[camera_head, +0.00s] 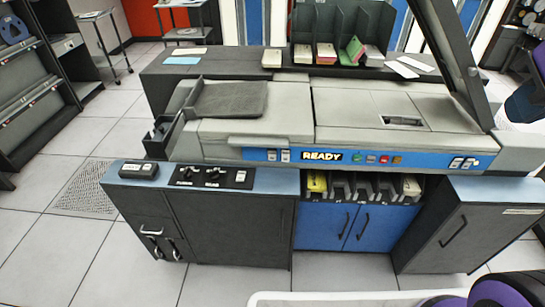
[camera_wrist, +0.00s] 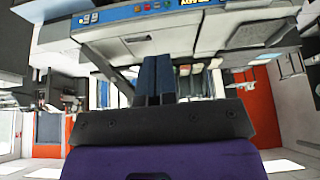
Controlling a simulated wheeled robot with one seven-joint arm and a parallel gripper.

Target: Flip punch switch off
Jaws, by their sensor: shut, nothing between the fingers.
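A black control panel (camera_head: 200,177) lies on the blue top of the low cabinet at the left front of the machine. It carries two dark switches with small labels; the left one looks labelled as the punch switch (camera_head: 187,173), with a second switch (camera_head: 213,174) to its right. Their positions are too small to read for certain. A small white-marked switch (camera_head: 240,176) sits at the panel's right end. My gripper (camera_wrist: 160,75) shows in the wrist view, its two dark fingers together and empty. It touches nothing visible, and the panel cannot be made out there.
The card machine (camera_head: 360,120) has a lit READY sign (camera_head: 322,156) and a raised dark lid (camera_head: 445,55) at the right. A small dark box (camera_head: 138,170) sits left of the panel. A dark cabinet (camera_head: 465,225) stands at the right. The tiled floor (camera_head: 45,260) at the left front is clear.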

